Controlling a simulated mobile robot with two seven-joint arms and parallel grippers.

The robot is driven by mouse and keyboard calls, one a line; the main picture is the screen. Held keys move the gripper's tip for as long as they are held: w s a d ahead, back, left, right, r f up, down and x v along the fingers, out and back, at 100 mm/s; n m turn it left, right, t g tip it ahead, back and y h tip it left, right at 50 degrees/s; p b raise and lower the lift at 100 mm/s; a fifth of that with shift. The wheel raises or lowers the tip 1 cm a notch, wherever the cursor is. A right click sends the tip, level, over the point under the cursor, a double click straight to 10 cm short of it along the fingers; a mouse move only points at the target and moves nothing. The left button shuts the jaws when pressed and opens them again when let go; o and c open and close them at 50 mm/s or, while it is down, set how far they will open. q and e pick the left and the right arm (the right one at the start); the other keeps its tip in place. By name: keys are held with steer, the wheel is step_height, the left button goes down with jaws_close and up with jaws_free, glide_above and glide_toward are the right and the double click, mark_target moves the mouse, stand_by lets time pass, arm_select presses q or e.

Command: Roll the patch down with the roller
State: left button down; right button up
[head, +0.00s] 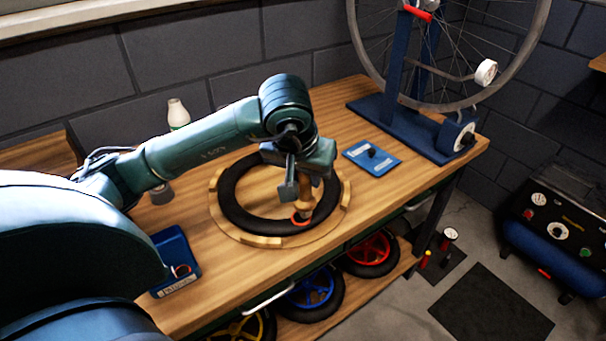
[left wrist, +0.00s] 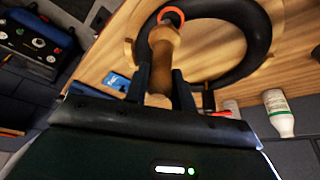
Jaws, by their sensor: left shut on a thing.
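My left gripper (head: 304,184) is shut on the wooden handle of the roller (head: 303,201), held roughly upright over the near right part of the black tube (head: 238,211). The patch (head: 297,222) shows as an orange-red rim on the tube at the roller's lower end, which hides its middle. In the left wrist view, the roller (left wrist: 161,50) stands out between the fingers (left wrist: 160,88), with its far end at the orange rim (left wrist: 171,12). I cannot tell whether it presses on the patch. The tube lies in a round wooden holder (head: 254,241). My right gripper is not in view.
A blue tray (head: 181,245) with a red-rimmed piece lies at the bench's left front. A blue mat (head: 384,165) with a small dark item lies right of the holder. A white bottle (head: 178,115) stands behind. A wheel stand (head: 428,133) fills the bench's right end.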

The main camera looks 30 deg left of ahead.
arm_select(q)
steer(key=shift+s+a, duration=0.1)
steer(key=shift+s, duration=0.1)
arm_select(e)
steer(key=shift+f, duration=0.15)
arm_select(q)
steer(key=shift+s+a+b, duration=0.35)
steer(key=shift+s+b, duration=0.1)
steer(key=shift+s, duration=0.15)
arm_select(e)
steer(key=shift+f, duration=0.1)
arm_select(q)
steer(key=shift+w+d, duration=0.45)
steer(key=shift+w, duration=0.35)
steer(key=shift+s+a, duration=0.1)
steer(key=shift+s, duration=0.1)
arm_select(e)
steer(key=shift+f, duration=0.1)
arm_select(q)
steer(key=shift+s+a+b, duration=0.4)
steer(key=shift+s+b, duration=0.15)
steer(key=shift+s, duration=0.05)
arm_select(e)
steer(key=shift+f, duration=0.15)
